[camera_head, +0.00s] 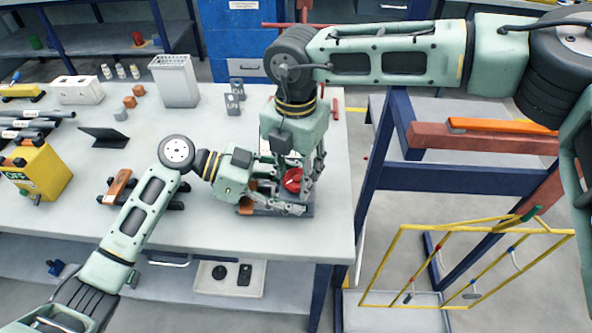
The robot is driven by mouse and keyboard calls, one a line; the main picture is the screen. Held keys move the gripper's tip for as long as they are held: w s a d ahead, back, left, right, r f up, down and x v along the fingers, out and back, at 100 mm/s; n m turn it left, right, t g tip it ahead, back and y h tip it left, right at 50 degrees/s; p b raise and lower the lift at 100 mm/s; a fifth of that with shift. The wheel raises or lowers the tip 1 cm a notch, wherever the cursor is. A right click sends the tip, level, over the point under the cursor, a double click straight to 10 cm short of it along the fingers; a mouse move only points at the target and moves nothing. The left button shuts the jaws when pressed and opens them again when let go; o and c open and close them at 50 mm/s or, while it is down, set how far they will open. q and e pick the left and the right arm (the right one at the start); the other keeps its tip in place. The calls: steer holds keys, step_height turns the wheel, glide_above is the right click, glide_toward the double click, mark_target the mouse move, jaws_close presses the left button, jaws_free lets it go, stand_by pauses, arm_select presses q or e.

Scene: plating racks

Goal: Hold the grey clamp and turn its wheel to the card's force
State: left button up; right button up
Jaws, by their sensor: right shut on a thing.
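The grey clamp (292,209) sits on the table near its right front part, with a red wheel (292,176) on its top. My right gripper (303,178) reaches down from above with its fingers around the red wheel and is shut on it. My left gripper (262,198) comes in from the left, low beside the clamp's body. Its fingertips overlap the clamp, so I cannot tell whether they are shut on it. The two grippers hide much of the clamp. I cannot make out a card with a readable force.
The white table (215,225) also bears a yellow box marked OFF (42,172), a dark tilted panel (103,137), an orange-handled tool (118,187) and a grey slotted bin (176,82). A yellow rack (400,268) stands on the right. The table's front middle is clear.

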mark_target(295, 177)
steer(key=shift+a, duration=0.2)
steer(key=o, duration=1.1)
steer(key=shift+d, duration=0.1)
steer(key=shift+r, duration=0.15)
step_height(295, 177, up, 12)
steer(key=shift+f, duration=0.15)
